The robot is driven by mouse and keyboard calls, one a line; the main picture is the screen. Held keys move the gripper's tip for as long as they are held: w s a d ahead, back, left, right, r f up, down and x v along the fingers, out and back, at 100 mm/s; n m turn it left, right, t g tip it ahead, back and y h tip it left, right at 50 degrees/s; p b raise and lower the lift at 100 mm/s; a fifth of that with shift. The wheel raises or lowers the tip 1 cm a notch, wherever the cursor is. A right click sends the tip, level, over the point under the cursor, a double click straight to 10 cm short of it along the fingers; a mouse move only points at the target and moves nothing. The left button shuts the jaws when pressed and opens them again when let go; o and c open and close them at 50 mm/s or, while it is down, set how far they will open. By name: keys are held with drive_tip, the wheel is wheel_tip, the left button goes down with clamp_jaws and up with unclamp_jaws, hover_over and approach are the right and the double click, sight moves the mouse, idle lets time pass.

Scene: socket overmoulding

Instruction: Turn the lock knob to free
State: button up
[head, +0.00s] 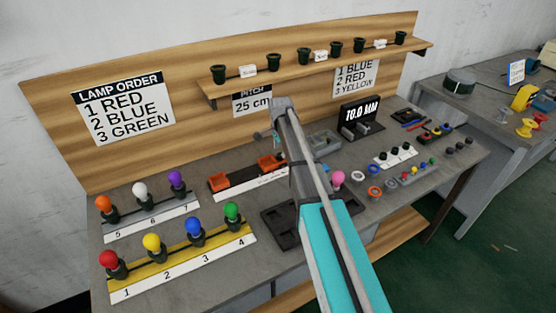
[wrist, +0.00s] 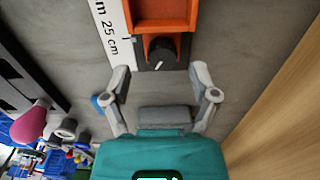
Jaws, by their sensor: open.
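The lock knob (wrist: 161,52) is round and black with a short white mark near its lower edge in the wrist view. It sits at the near end of an orange block (wrist: 165,12), beside the ruler strip (wrist: 112,30) marked 25 cm. My gripper (wrist: 161,72) is open, its two grey fingers spread on either side just below the knob, with nothing between them. I cannot tell its height above the knob. In the head view the orange block (head: 270,163) stands on the bench left of my arm; I cannot make out the knob there.
A yellow lamp board (head: 185,268) and a grey lamp board (head: 150,217) stand at left. Rings, buttons and a display (head: 360,115) are at right. The wooden backboard (wrist: 275,110) rises close on the right in the wrist view.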

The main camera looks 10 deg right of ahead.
sight(280, 157)
drive_tip(key=shift+f+b, duration=1.1)
drive_tip(key=shift+f, duration=0.25)
drive_tip(key=shift+s, duration=0.1)
clamp_jaws()
